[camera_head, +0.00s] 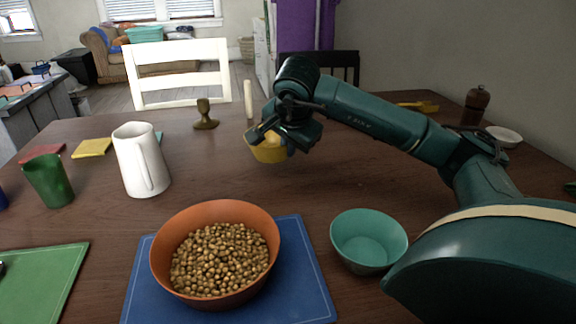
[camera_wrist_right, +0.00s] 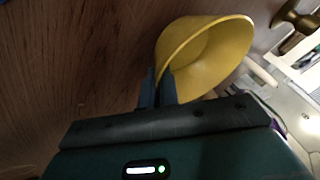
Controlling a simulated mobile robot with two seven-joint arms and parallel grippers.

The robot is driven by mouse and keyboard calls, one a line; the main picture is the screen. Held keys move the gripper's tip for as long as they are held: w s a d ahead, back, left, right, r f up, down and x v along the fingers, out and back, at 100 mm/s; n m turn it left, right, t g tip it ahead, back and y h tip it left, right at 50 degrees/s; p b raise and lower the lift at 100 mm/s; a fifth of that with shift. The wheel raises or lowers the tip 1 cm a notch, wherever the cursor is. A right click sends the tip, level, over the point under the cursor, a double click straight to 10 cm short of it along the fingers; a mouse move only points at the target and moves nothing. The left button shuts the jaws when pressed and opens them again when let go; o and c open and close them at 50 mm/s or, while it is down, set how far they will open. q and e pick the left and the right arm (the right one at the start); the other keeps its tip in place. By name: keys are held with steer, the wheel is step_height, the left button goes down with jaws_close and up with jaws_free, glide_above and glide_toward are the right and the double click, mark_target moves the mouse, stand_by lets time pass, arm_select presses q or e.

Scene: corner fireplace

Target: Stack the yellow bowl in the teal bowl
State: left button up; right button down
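The yellow bowl (camera_head: 267,153) is at my right gripper (camera_head: 287,147), over the far middle of the table. In the right wrist view the yellow bowl (camera_wrist_right: 212,55) has its rim between the two close fingers of my right gripper (camera_wrist_right: 157,88), which looks shut on it. The teal bowl (camera_head: 369,240) stands upright and empty on the table, right of the blue mat and nearer than the yellow bowl. My left gripper is not in view.
A large orange bowl of brown nuts or beans (camera_head: 217,252) sits on the blue mat (camera_head: 310,280). A white pitcher (camera_head: 140,160), green cup (camera_head: 49,180) and brown stamp-like object (camera_head: 205,116) stand to the left. Bare table (camera_head: 330,180) lies between the yellow and teal bowls.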

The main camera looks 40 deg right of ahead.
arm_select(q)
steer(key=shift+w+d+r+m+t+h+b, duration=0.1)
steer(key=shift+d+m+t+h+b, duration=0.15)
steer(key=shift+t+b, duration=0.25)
arm_select(e)
steer(key=shift+f, duration=1.95)
steer(key=shift+f, duration=0.1)
steer(key=c, duration=1.7)
jaws_free()
